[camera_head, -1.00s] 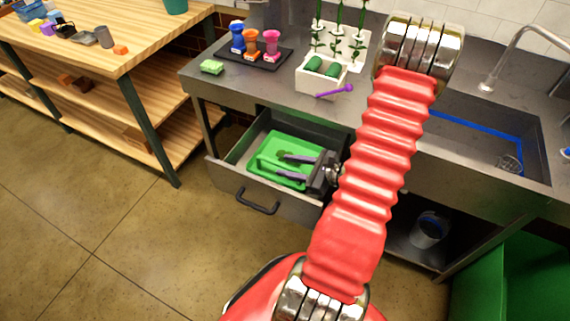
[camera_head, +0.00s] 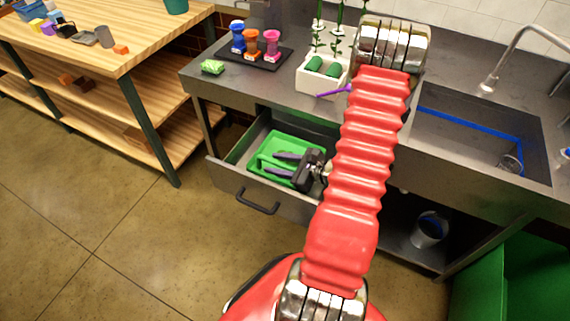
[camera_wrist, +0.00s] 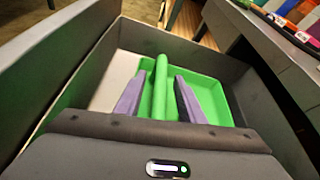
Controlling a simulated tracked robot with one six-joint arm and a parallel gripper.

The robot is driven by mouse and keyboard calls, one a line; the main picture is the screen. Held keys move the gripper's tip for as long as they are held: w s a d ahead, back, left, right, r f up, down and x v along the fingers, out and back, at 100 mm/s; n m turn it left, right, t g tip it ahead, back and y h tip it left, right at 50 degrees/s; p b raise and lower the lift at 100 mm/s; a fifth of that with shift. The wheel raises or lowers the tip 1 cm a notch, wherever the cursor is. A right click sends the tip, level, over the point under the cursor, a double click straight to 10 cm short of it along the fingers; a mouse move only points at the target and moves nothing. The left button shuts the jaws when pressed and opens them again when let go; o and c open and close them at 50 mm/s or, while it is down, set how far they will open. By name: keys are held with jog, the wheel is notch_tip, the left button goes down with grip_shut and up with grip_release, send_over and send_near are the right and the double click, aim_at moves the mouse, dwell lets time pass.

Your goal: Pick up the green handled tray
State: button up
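The green tray (camera_head: 264,149) lies inside the open drawer under the counter. In the wrist view the tray (camera_wrist: 205,68) has a green bar handle (camera_wrist: 160,85) rising along its middle. My gripper (camera_head: 274,164) is over the tray in the drawer. In the wrist view my gripper (camera_wrist: 159,95) has its two purple-grey fingers apart, one on each side of the handle, with a gap visible on both sides. Whether the fingertips are low enough to enclose the handle is hard to tell.
The drawer (camera_head: 222,172) has raised walls around the tray and a black pull handle (camera_head: 257,202) in front. The counter above holds colored vases (camera_head: 252,43), a white planter box (camera_head: 320,80) and a green sponge (camera_head: 212,67). A sink (camera_head: 470,130) is at right.

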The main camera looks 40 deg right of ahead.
dwell(0.3)
grip_shut()
dwell(0.3)
